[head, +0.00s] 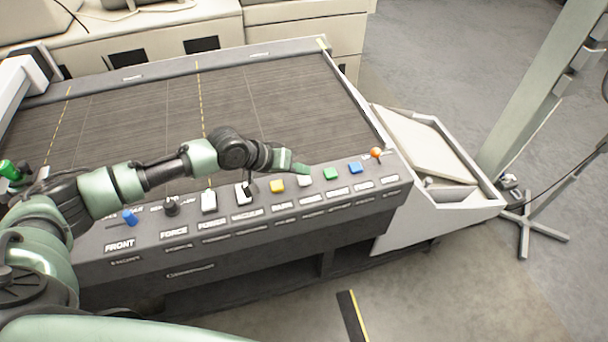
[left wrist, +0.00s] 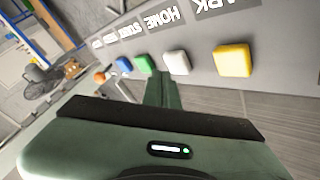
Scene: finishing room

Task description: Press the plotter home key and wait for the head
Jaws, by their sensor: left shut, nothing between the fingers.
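The plotter's sloped grey key panel (head: 235,235) runs along the front of its dark bed (head: 150,115). The white key (head: 305,181) sits between a yellow key (head: 277,186) and a green key (head: 330,174). In the left wrist view the white key (left wrist: 176,63) lies by the label HOME (left wrist: 160,19). My left gripper (head: 302,168) is shut and empty, its tips just above the white key in the head view. In the left wrist view the fingers (left wrist: 162,82) point between the white and green keys; contact cannot be told. My right gripper is not in view.
A white beam (head: 14,82) crosses the bed's left end. A pale tray (head: 425,145) adjoins the right side.

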